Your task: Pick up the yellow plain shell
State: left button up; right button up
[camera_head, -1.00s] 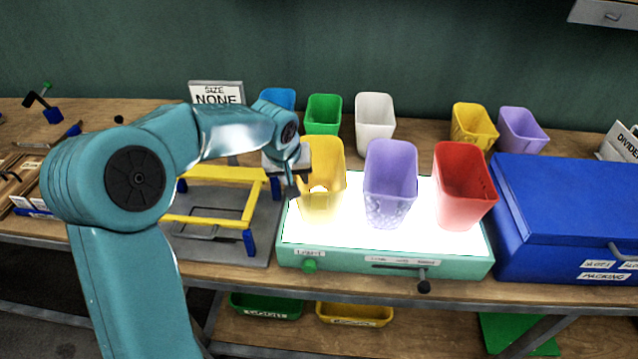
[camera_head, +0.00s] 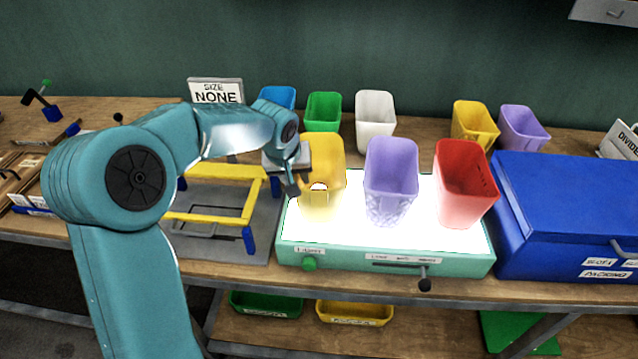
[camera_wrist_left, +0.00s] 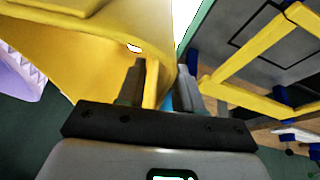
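A yellow shell (camera_head: 322,150) stands at the left end of the lit white panel (camera_head: 350,232), with a small bright opening low on its near side. It fills the upper left of the left wrist view (camera_wrist_left: 90,50). My left gripper (camera_head: 292,183) is at its left side. In the left wrist view my gripper's two dark fingers (camera_wrist_left: 160,88) stand apart, with an edge of the yellow wall between them and a gap beside the right finger. Firm contact cannot be seen. My right gripper is not in view.
A purple shell (camera_head: 391,180) and a red shell (camera_head: 464,185) stand to the right on the panel. Another yellow shell (camera_head: 474,125) stands at the back. A blue case (camera_head: 570,200) is on the right. A yellow frame (camera_head: 215,174) stands left of the panel.

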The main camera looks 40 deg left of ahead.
pick_arm(q)
grip_shut()
jog(key=shift+r, duration=0.1)
